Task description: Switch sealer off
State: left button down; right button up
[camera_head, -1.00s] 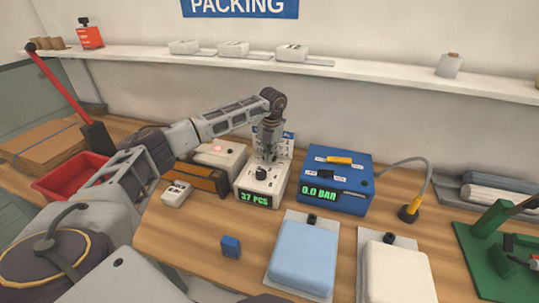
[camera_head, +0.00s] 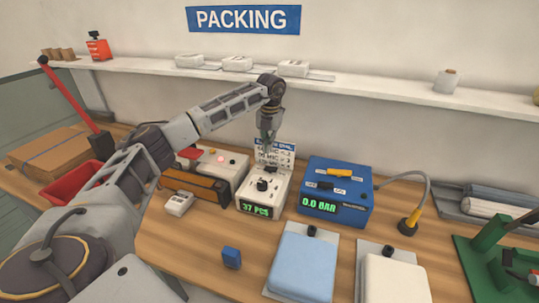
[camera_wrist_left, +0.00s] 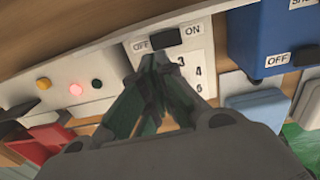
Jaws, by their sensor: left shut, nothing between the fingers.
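The sealer appears to be the pale grey box with a glowing red light and a brown front (camera_head: 213,167), left of centre on the bench. My right gripper is out of view.
A blue 0.0 BAR box (camera_head: 337,187) stands right of the white unit. A small white block (camera_head: 179,203) and blue block (camera_head: 231,257) lie in front. A red bin (camera_head: 72,183) is at left.

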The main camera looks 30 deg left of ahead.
pick_arm(q)
jog(key=r, duration=0.4)
jog(key=shift+s+a+r, duration=0.1)
jog(key=shift+a+r, duration=0.05)
jog(key=shift+a, duration=0.05)
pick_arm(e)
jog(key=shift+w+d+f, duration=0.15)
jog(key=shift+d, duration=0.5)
pick_arm(q)
jog(key=shift+s, duration=0.1)
